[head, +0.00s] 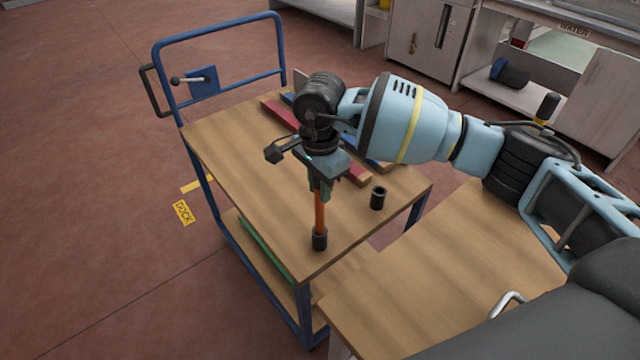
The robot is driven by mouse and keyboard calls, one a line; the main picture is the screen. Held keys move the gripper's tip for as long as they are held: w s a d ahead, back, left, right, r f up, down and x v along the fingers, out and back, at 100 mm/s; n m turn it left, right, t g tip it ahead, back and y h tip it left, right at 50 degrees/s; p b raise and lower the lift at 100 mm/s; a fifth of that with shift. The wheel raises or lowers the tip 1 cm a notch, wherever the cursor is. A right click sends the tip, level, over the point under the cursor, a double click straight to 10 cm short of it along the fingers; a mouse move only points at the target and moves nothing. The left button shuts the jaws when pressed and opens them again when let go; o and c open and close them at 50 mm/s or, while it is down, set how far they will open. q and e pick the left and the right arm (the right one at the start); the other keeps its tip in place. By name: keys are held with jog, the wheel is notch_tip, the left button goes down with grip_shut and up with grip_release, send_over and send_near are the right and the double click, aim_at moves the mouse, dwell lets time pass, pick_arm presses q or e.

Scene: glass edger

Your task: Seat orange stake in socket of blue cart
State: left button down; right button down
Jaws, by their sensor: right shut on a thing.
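The blue cart (222,168) has a wooden top and a blue rail frame. My right gripper (320,187) is above the cart top, pointing down and shut on the upper part of the orange stake (319,212). The stake is about upright. Its lower end meets a black socket (319,240) near the cart's front corner; I cannot tell how deep it sits. A second black socket (378,198) stands empty to the right. My left gripper is not in view.
A red bar (281,115) and a blue bar lie on the cart top, partly hidden by my right arm. A wooden table (450,262) is close to the cart's right side. The cart top's left part is clear. Grey cabinets (428,35) stand behind.

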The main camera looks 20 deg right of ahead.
jog(key=shift+f, duration=0.15)
jog(key=c, duration=1.2)
grip_release()
jog(key=shift+c, duration=0.2)
notch_tip(320, 180, up, 12)
jog(key=shift+r, duration=0.2)
